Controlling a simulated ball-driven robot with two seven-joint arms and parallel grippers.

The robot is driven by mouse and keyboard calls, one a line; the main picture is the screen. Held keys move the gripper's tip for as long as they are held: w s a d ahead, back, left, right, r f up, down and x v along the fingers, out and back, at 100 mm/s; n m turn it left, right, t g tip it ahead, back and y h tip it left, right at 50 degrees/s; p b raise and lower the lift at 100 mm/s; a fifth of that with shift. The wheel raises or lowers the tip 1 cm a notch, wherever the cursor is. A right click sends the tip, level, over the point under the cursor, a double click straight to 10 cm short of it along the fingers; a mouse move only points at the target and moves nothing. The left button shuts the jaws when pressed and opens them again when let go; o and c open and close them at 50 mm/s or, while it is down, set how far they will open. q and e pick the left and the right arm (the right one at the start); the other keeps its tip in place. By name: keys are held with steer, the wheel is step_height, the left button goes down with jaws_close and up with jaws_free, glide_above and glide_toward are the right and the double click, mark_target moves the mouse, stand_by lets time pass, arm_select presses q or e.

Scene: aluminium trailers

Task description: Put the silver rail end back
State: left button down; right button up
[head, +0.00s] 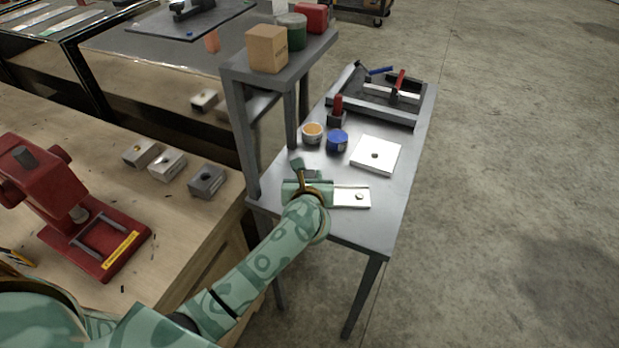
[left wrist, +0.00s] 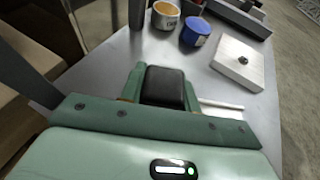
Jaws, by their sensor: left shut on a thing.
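A flat silver piece with a small round stud, which looks like the silver rail end (head: 351,197), sticks out to the right of my left gripper (head: 305,190) over the small metal table. My left gripper is shut on it, low over the tabletop; its jaws hide the grip, and I cannot tell whether the piece touches the table. In the left wrist view the piece shows only as a thin pale strip (left wrist: 222,106) beside the gripper (left wrist: 165,88). My right gripper is not in view.
The table (head: 345,228) also holds a white square block (head: 375,154), an orange-topped tin (head: 313,132), a blue tin (head: 337,140) and a grey tray (head: 375,114). A raised shelf (head: 238,130) stands left. Small blocks (head: 206,181) and a red press (head: 70,215) occupy the wooden bench.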

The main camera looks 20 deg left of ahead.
arm_select(q)
steer(key=shift+r, duration=0.15)
steer(key=c, duration=1)
jaws_free()
steer(key=shift+f, duration=0.2)
steer(key=shift+c, duration=0.2)
steer(key=shift+r, duration=0.1)
steer(key=shift+s+d+r, duration=0.1)
steer(key=shift+s+r, duration=0.1)
steer(key=p+v, duration=0.2)
steer(key=v, duration=0.9)
steer(key=shift+s, duration=0.3)
